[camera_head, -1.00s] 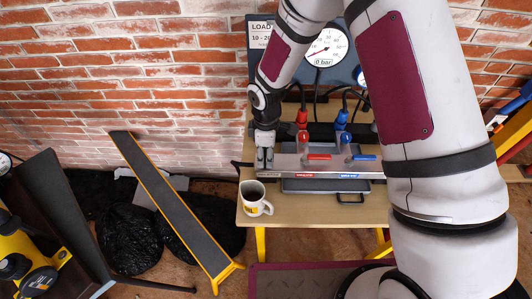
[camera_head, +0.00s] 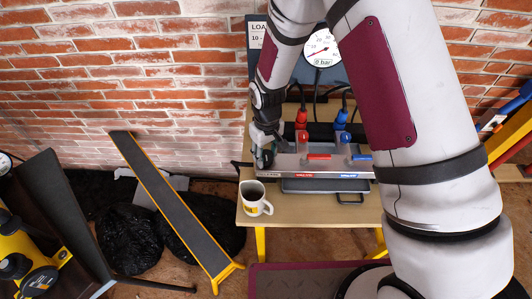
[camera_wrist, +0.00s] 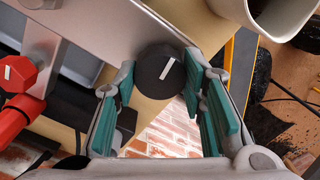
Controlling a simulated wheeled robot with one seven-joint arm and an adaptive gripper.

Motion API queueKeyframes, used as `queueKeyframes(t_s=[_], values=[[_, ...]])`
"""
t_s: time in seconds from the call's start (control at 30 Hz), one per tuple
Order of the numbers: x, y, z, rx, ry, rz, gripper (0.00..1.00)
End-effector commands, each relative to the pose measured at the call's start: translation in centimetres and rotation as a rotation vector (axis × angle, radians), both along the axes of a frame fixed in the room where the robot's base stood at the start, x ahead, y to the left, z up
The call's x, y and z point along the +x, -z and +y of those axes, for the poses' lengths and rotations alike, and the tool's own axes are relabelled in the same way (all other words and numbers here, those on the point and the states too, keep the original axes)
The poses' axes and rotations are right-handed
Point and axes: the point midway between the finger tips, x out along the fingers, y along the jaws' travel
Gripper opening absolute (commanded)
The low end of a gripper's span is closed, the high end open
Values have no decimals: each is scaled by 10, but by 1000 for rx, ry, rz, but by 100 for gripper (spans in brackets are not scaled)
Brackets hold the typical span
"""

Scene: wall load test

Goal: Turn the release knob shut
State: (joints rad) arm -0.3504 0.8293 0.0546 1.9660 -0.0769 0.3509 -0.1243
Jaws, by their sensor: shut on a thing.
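The release knob (camera_wrist: 160,70) is round and black with a white pointer mark, slanted in the wrist view. It sits at the end of the grey metal manifold (camera_wrist: 95,22). My gripper (camera_wrist: 162,88) has its teal-padded fingers on either side of the knob and is shut on it. In the head view, my gripper (camera_head: 264,158) is at the left end of the manifold (camera_head: 330,174). The pressure gauge (camera_head: 322,47) on the panel behind reads 0 bar on its small label.
A white mug (camera_head: 255,204) stands on the wooden table (camera_head: 300,210) just in front of my gripper. Red (camera_head: 318,156) and blue (camera_head: 362,156) levers are to the right on the manifold. Hoses rise behind it. A yellow-edged ramp (camera_head: 175,205) leans at the left.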

Motion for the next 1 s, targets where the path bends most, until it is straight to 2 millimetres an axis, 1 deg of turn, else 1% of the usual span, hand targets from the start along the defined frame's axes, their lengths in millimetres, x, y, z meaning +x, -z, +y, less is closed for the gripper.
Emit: queueKeyframes(t_s=[0.2, 0.33, 0.87, 0.9, 0.97, 1.0], values=[[0, 0, 0, 0, 104, -2, 10], [1, 0, 0, 0, 139, -2, 10], [1, 0, 0, 1, 165, -1, 10], [1, 0, 0, 1, 165, -1, 40], [1, 0, 0, 1, 164, -1, 53], [0, 0, 0, 1, 164, -1, 58]])
